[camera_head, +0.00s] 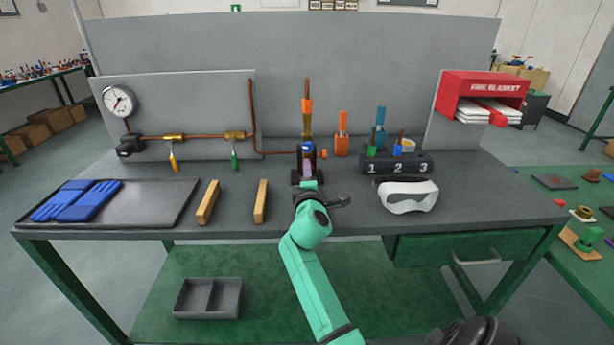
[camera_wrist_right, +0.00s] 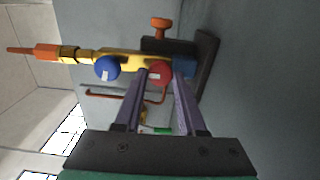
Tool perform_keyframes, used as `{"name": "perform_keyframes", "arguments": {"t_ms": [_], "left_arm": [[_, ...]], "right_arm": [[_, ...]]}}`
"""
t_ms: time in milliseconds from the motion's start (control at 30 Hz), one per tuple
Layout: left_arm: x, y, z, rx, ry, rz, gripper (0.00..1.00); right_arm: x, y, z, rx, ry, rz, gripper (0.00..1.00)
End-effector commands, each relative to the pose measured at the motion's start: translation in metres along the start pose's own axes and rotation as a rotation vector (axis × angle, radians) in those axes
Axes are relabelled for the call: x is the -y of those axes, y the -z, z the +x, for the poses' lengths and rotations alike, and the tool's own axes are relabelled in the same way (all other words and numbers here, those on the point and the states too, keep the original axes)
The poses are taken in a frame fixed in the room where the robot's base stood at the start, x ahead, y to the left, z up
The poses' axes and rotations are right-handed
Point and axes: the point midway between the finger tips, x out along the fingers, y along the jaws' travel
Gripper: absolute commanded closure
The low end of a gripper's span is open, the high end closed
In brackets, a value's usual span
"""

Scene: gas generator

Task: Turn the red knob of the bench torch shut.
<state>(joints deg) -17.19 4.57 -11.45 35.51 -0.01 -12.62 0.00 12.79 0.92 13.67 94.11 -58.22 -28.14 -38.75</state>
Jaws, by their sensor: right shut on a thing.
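The bench torch (camera_head: 307,118) stands upright at the back middle of the bench, with a brass body, an orange section and a copper-coloured tip. In the right wrist view the torch (camera_wrist_right: 125,58) lies sideways across the picture. Its red knob (camera_wrist_right: 158,72) sits between the fingertips of my right gripper (camera_wrist_right: 161,78), which is shut on it. In the head view my right gripper (camera_head: 307,170) reaches the torch from the front and hides the red knob. A blue knob (camera_wrist_right: 107,68) sits further along the torch, apart from the fingers. My left gripper is not in view.
An orange knob (camera_wrist_right: 161,24) sticks out beside the torch base. A numbered dark block (camera_head: 396,164) and white goggles (camera_head: 408,197) are to the right. Two wooden bars (camera_head: 260,201) and a tray (camera_head: 150,215) with blue gloves (camera_head: 78,201) lie left. Copper pipe runs behind.

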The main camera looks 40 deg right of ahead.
Motion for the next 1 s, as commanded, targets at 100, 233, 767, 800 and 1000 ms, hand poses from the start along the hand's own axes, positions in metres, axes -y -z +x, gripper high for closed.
{"name": "perform_keyframes", "arguments": {"t_ms": [100, 233, 767, 800, 1000], "left_arm": [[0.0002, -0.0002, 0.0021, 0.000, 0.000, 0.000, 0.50], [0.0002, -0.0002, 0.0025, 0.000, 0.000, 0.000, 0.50], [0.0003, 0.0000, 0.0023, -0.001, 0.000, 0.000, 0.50], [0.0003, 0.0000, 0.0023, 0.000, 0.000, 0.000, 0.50], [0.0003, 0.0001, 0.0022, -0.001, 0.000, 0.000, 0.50]], "right_arm": [[0.0036, -0.0004, -0.0003, 0.002, 0.007, 0.025, 1.00], [0.0034, -0.0005, -0.0003, 0.003, 0.007, 0.038, 1.00], [0.0026, -0.0005, -0.0002, 0.002, 0.006, 0.039, 0.32], [0.0023, -0.0004, -0.0001, 0.002, 0.005, 0.039, 0.32], [0.0014, -0.0002, -0.0018, 0.001, 0.003, 0.038, 0.32]]}}
